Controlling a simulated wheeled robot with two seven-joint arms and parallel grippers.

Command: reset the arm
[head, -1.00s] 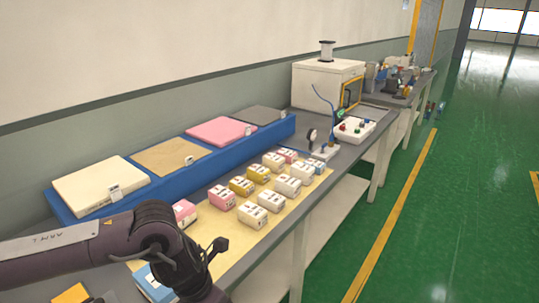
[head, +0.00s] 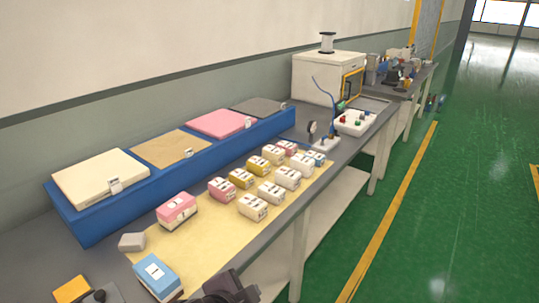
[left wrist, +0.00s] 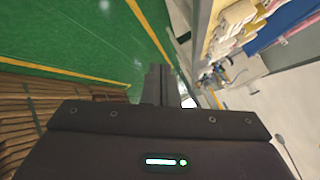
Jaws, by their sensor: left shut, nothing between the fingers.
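My left gripper (left wrist: 160,85) shows in the left wrist view with its two dark fingers together and nothing between them. It is in the air, with green floor to its left and the table edge to its upper right. In the head view only a dark piece of my arm shows at the bottom edge, in front of the table. My right gripper is in neither view.
The grey table holds a blue rack (head: 92,226) with several pads, a yellow mat (head: 215,245) with several small blocks, a blue block (head: 157,277) and a white machine (head: 322,76). Green floor (head: 450,230) lies open to the right.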

